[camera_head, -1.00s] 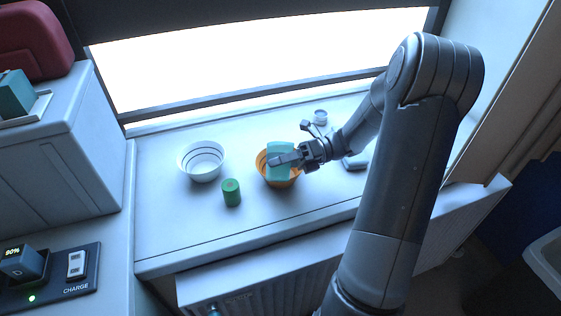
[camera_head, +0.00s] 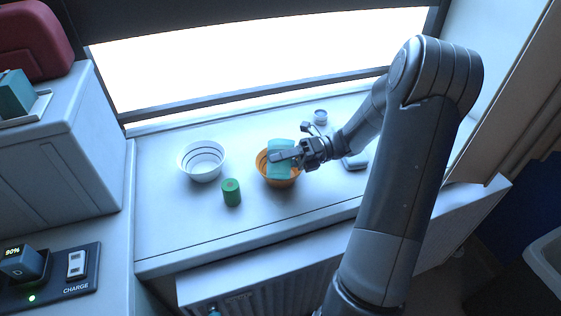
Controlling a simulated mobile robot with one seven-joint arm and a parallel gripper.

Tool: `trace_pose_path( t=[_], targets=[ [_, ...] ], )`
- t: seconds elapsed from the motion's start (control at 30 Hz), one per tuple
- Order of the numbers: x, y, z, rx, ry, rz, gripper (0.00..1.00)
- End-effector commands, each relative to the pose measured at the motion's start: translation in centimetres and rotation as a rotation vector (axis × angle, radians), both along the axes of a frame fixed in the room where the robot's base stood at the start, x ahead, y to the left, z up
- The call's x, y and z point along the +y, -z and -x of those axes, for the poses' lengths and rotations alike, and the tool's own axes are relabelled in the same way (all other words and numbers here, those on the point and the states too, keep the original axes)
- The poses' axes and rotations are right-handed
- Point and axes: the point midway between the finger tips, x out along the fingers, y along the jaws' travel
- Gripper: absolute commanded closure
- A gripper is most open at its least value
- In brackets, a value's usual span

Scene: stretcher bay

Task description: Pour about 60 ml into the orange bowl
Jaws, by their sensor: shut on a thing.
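The orange bowl (camera_head: 291,182) stands on the pale window ledge, right of a white bowl. My gripper (camera_head: 285,157) is shut on a teal container (camera_head: 281,172) and holds it over the orange bowl, hiding much of the bowl's inside. The container appears tilted. Its mouth and any liquid cannot be made out, and I cannot tell whether it touches the bowl.
The white bowl (camera_head: 201,174) and a green cylinder (camera_head: 231,192) stand left of the orange bowl. A small grey jar (camera_head: 320,117) and a pale flat object (camera_head: 355,161) lie near my arm. The ledge's front left (camera_head: 180,235) is clear.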

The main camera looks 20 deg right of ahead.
Motion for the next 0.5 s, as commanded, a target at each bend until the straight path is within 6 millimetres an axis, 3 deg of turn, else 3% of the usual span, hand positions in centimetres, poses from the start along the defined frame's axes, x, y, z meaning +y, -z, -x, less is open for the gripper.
trace_pose_path(
  t=[0.5],
  targets=[
    [-0.05, 0.1, -0.07, 0.027, 0.0, -0.012, 0.7]
  ],
)
